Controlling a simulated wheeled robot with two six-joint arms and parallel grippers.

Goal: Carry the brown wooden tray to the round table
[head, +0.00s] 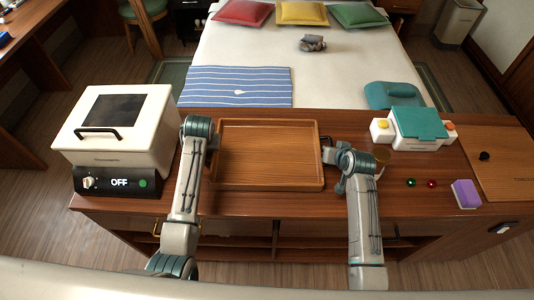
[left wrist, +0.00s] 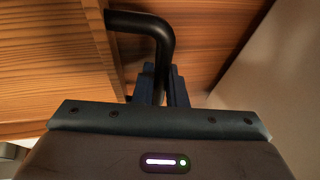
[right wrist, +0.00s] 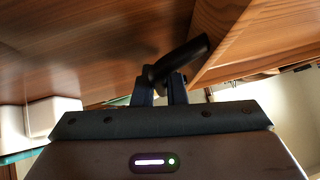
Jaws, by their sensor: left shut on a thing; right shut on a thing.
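The brown wooden tray (head: 268,155) lies on the wooden counter at the foot of the bed, between my two arms. My left gripper (left wrist: 164,85) is shut on the tray's black left handle (left wrist: 150,24). In the head view that gripper and handle are mostly hidden behind my left arm. My right gripper (right wrist: 160,88) is shut on the tray's black right handle (right wrist: 182,58); in the head view it meets the tray's right side (head: 332,155). The tray looks level. I cannot tell whether it touches the counter. No round table is clearly in view.
A white appliance (head: 115,140) marked OFF stands on the counter (head: 408,175) left of the tray. Right of it are a white and teal box (head: 417,128), small red and green balls, a purple sponge (head: 466,194) and a board (head: 492,160). The bed (head: 300,75) lies behind.

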